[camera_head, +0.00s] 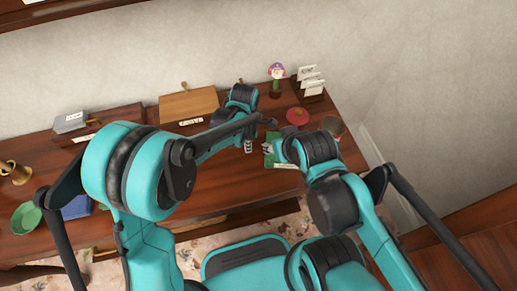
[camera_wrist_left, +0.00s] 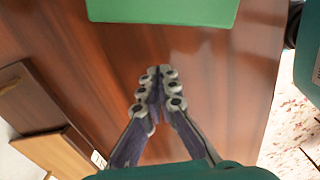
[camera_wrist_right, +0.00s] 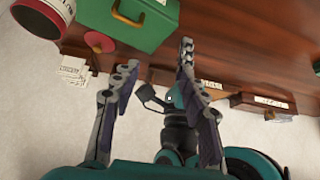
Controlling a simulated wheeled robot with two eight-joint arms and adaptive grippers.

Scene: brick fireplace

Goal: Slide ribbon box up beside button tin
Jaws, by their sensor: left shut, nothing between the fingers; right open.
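A green box (camera_head: 269,158) with a pale label, which I take for the ribbon box, lies near the right end of the desk. It shows with a handle in the right wrist view (camera_wrist_right: 150,28) and partly at the top of the left wrist view (camera_wrist_left: 165,10). A round red-and-white tin (camera_wrist_right: 38,14), likely the button tin, stands beside it; my right arm partly hides it in the head view (camera_head: 333,125). My left gripper (camera_head: 248,146) is shut and empty, a short gap from the box (camera_wrist_left: 158,70). My right gripper (camera_wrist_right: 157,58) is open, close to the box.
A red disc (camera_head: 297,116) and a card holder (camera_head: 310,82) stand behind the box, with a small figure (camera_head: 277,78) near them. A wooden box (camera_head: 188,104) is at the back. A green bowl (camera_head: 25,218) is far left.

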